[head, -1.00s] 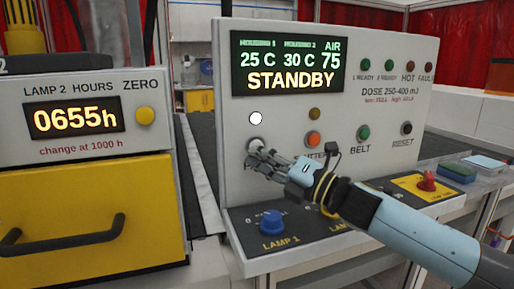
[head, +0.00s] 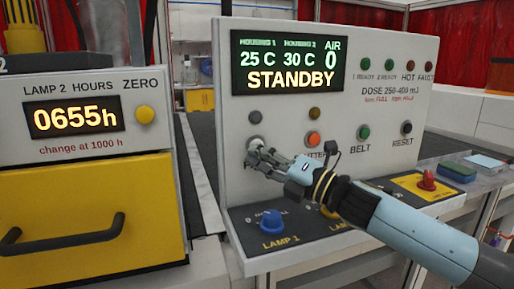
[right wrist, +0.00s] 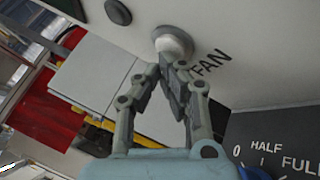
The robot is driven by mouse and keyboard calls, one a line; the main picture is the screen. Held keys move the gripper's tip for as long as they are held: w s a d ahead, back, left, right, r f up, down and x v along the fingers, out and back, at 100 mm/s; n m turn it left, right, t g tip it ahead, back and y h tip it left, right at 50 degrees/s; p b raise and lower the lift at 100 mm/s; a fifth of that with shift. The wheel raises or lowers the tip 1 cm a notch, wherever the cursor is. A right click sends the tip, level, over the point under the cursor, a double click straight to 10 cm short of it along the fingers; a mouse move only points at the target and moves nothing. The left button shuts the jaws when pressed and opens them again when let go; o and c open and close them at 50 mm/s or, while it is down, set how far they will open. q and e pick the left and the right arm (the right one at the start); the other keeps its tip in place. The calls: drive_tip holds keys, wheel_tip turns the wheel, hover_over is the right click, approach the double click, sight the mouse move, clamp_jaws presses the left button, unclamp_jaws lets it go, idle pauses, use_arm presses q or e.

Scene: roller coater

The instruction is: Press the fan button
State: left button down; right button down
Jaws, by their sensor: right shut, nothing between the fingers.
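The fan button (head: 255,143) is a pale round button at the left of the grey control panel, under a small dark lamp (head: 255,117). In the right wrist view the fan button (right wrist: 173,40) is whitish, in a round collar beside the word FAN. My right gripper (head: 252,155) is shut and empty, its fingertips right at the button's lower edge. In the right wrist view the fingertips (right wrist: 172,66) overlap the button's lower part; I cannot tell whether they touch it. The display (head: 289,64) reads STANDBY and AIR 0. My left gripper is not in view.
An orange button (head: 313,139), a green BELT button (head: 363,132) and a black RESET button (head: 406,128) sit to the right. A blue LAMP 1 knob (head: 271,222) is below my gripper. A red knob (head: 427,181) stands on a yellow plate. A yellow drawer (head: 90,215) is at left.

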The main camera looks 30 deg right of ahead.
drive_tip(key=shift+s+a, duration=0.15)
drive_tip(key=shift+s, duration=0.45)
drive_tip(key=shift+s, duration=0.1)
drive_tip(key=s+b, duration=0.1)
drive_tip(key=s, duration=0.1)
drive_tip(key=s+a+b, duration=0.1)
drive_tip(key=s, duration=0.1)
drive_tip(key=shift+s+a+b, duration=0.1)
drive_tip(key=shift+s+b, duration=0.25)
drive_tip(key=shift+b, duration=0.05)
idle(0.6)
